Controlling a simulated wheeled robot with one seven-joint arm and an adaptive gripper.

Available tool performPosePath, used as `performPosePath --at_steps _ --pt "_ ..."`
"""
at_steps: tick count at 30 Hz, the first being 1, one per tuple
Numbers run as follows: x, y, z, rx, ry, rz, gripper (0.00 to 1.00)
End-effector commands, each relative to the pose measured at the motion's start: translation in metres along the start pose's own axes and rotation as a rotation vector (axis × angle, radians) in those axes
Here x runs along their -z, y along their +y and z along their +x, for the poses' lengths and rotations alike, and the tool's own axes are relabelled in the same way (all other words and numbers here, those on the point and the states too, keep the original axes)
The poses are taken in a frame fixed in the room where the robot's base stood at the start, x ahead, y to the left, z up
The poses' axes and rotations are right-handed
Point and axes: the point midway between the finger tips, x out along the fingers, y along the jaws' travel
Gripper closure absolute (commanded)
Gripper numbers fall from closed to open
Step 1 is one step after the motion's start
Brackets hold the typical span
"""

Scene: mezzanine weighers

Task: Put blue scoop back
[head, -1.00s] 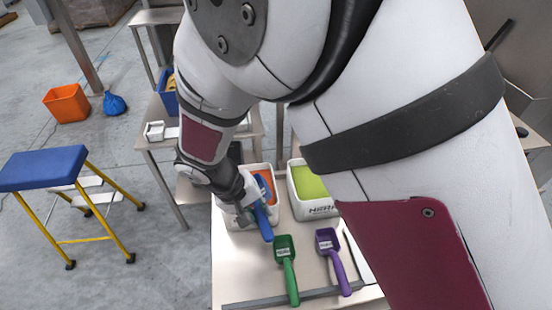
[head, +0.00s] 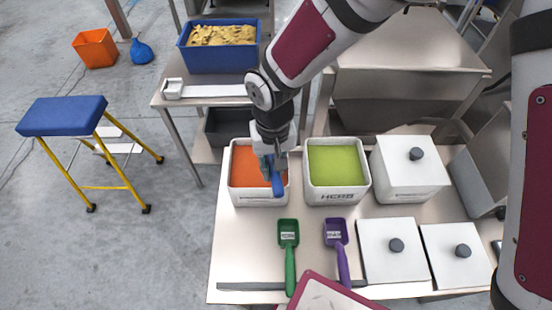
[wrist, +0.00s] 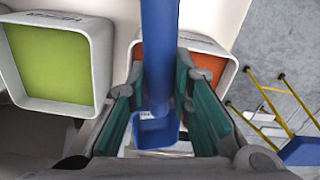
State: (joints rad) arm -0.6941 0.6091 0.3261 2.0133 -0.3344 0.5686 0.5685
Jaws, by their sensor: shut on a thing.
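The blue scoop (head: 277,183) is held in my gripper (head: 272,156) at the orange-filled white bin (head: 262,199). In the head view it overlaps the bin's orange contents and front rim; whether it touches them I cannot tell. In the wrist view the scoop's blue handle (wrist: 160,50) runs between the two teal-padded fingers, with its bowl (wrist: 156,131) nearer the camera. The orange bin (wrist: 226,60) is partly hidden there behind the handle and fingers. A green scoop (head: 289,238) and a purple scoop (head: 337,236) lie at the bench front.
A white bin with green contents (head: 337,196) stands close to the right, with lidded white containers (head: 410,185) beyond. A dark rail (head: 245,286) runs along the bench front. Bench surface left of the green scoop (head: 245,240) is bare. A blue-topped step stool (head: 62,114) stands left.

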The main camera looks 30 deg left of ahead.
Motion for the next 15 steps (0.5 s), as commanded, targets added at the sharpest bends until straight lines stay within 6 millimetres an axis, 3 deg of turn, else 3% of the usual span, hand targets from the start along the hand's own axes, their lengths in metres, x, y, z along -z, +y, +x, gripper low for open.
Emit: performPosePath --at_steps 15 --pt "0.0 0.005 -0.012 0.181 0.0 0.002 1.0"
